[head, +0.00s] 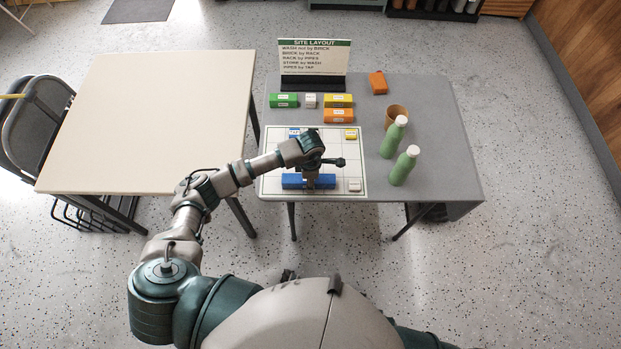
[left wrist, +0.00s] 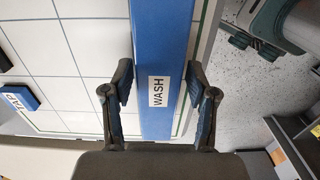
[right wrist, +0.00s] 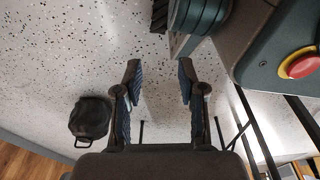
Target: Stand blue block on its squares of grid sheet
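The long blue block (head: 325,182) labelled WASH lies along the front edge of the white grid sheet (head: 345,155). My left gripper (head: 311,183) reaches down over its middle. In the left wrist view, the fingers (left wrist: 160,85) stand on either side of the blue WASH block (left wrist: 160,50), close to its long sides; firm contact cannot be made out. A smaller blue block (head: 294,132) stands at the sheet's back left, partly hidden by my arm; its TAP label shows in the left wrist view (left wrist: 18,97). My right gripper (right wrist: 158,85) is open and empty above the floor.
Yellow (head: 350,134) and white (head: 355,186) blocks sit on the sheet's right corners. Behind it are green (head: 284,100), white, yellow and orange blocks and a layout sign (head: 314,58). Two green bottles (head: 404,166), a brown pot (head: 396,113) and an orange object (head: 378,82) stand to the right.

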